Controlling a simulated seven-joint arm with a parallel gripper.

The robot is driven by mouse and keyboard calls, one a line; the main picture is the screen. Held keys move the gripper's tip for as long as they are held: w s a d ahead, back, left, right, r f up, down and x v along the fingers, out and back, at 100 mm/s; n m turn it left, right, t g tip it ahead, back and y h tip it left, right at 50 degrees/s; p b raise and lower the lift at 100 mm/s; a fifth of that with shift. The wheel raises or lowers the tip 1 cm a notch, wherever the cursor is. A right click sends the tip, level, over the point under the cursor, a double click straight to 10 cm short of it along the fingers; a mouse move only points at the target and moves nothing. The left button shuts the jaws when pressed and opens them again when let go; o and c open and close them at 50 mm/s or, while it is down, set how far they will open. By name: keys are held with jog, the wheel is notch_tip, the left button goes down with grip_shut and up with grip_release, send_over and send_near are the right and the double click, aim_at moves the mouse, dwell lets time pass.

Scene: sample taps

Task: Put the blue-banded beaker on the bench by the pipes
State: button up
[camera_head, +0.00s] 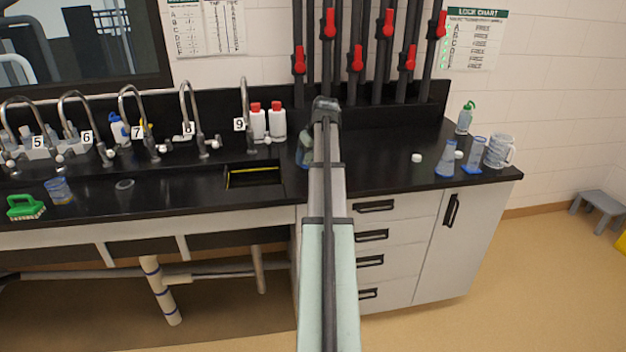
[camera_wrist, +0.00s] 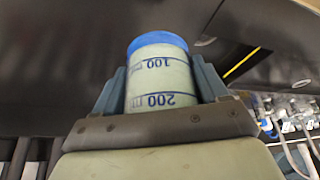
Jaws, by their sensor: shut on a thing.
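My gripper (camera_wrist: 163,84) is shut on the blue-banded beaker (camera_wrist: 160,72), with one finger on each side of it. In the wrist view the beaker is clear and pale with blue marks, upside down in the picture, its blue band at the top. In the head view my arm hides most of the gripper and beaker; a bluish sliver shows left of the arm, above the bench. I cannot tell whether the beaker touches the bench (camera_head: 385,172). Black pipes (camera_head: 334,68) with red handles rise behind the bench.
A sink opening (camera_head: 254,177) lies left of my arm. Two white red-capped bottles (camera_head: 268,123) stand behind it. Several taps (camera_head: 190,115) line the left. Bench right of my arm is mostly clear.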

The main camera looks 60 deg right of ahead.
jog(key=shift+w+d+r+n, duration=0.7)
jog(key=shift+d+r, duration=0.2)
jog(key=shift+d, duration=1.1)
jog(key=shift+y, duration=0.4)
jog(key=shift+f, duration=4.75)
jog(key=shift+f, duration=0.1)
jog(key=o, duration=1.3)
jog(key=v, duration=1.2)
